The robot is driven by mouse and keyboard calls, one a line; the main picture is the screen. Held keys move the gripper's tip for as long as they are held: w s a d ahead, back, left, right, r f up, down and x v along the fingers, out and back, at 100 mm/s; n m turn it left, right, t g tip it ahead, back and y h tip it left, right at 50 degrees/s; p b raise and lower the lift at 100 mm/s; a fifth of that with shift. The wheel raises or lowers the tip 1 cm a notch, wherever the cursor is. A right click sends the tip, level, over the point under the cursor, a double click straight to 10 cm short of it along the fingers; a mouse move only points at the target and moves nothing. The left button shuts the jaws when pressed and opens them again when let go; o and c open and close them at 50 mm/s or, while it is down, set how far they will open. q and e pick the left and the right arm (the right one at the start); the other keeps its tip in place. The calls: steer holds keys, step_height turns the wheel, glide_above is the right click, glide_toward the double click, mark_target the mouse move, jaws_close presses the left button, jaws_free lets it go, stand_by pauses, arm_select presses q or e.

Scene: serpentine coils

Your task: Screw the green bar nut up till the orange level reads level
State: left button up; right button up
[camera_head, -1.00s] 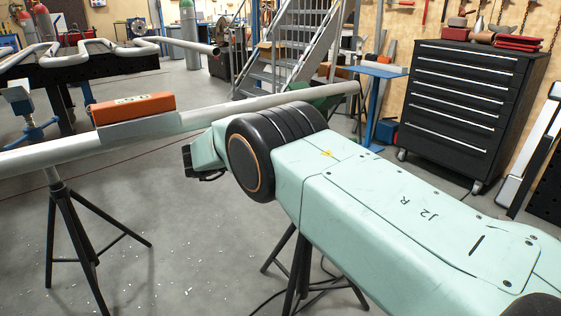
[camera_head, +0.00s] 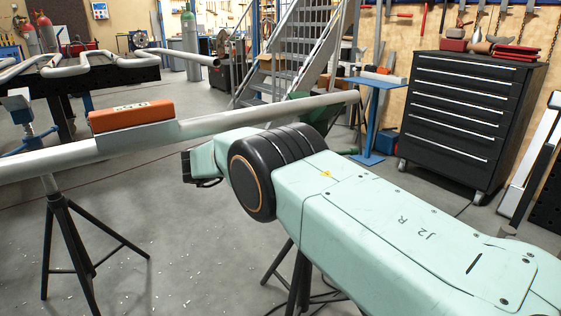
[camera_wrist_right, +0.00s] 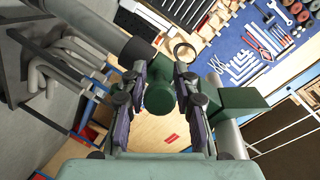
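The orange level (camera_head: 131,115) lies on a grey saddle on the long grey pipe (camera_head: 230,119), which slopes up to the right in the head view. Its reading is too small to make out. In the right wrist view a green cylinder end (camera_wrist_right: 160,97), likely part of the green bar nut, lies between the fingers of my right gripper (camera_wrist_right: 161,80). The fingers stand on both sides of it; I cannot tell whether they touch it. My left gripper is not in view.
A black tripod (camera_head: 62,225) stands under the pipe at left. A green block (camera_wrist_right: 243,102) is right of the gripper in the wrist view. Bent pipes (camera_head: 95,58) lie on a dark table at the back left. A black drawer cabinet (camera_head: 462,115) stands at right.

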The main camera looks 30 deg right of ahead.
steer(key=shift+o, duration=0.2)
steer(key=shift+a, duration=0.1)
steer(key=v, duration=1.2)
